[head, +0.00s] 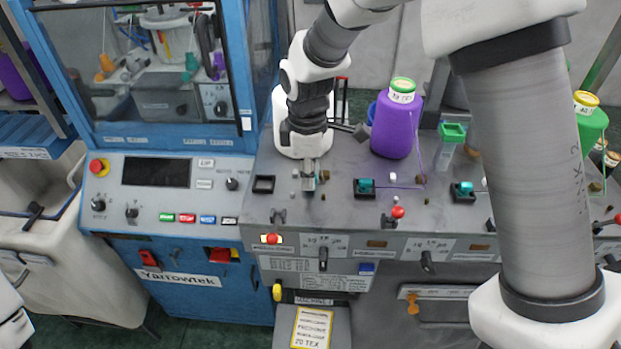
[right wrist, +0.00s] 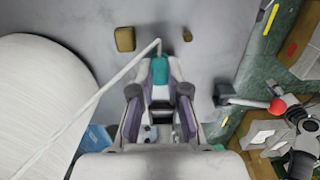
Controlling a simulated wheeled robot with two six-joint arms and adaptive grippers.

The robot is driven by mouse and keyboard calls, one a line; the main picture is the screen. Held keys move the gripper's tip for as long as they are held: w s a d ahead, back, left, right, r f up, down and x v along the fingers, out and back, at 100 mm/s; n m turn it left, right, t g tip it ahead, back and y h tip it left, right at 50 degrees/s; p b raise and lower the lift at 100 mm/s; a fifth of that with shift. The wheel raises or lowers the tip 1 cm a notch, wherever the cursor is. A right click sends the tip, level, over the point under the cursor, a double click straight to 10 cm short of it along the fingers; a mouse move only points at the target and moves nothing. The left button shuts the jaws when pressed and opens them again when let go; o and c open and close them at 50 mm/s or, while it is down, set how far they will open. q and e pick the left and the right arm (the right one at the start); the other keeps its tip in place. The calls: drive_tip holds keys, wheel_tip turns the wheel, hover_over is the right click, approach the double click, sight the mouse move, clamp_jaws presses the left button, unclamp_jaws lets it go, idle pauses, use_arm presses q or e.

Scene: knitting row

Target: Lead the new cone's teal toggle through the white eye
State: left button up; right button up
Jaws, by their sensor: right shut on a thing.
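My right gripper (head: 309,184) is low over the grey machine top, just in front of a white cone (head: 287,138) that my arm partly covers. In the right wrist view, the gripper (right wrist: 160,85) is shut on a teal toggle (right wrist: 160,70). A white yarn (right wrist: 105,88) runs from the toggle down left across the cone (right wrist: 40,95). Other teal toggles sit in black holders, one at middle (head: 367,184) and one to the right (head: 464,187). A small white piece (head: 393,177) stands beside the middle holder; I cannot tell whether it is the white eye. My left gripper is out of view.
A purple cone (head: 394,128) stands right of the gripper. An empty black holder (head: 263,184) lies to its left. A red-knobbed lever (head: 397,212) stands near the front edge. A blue cabinet (head: 165,275) adjoins on the left.

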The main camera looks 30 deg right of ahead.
sight(280, 187)
drive_tip(key=shift+a, duration=0.1)
idle(0.6)
drive_tip(key=shift+w+a+r+p, duration=0.1)
drive_tip(key=shift+w+a+p, duration=0.45)
drive_tip(key=shift+a, duration=0.25)
drive_tip(key=shift+w+a, duration=0.5)
drive_tip(key=shift+a, duration=0.3)
drive_tip(key=shift+w+a, duration=0.45)
drive_tip(key=shift+a, duration=0.3)
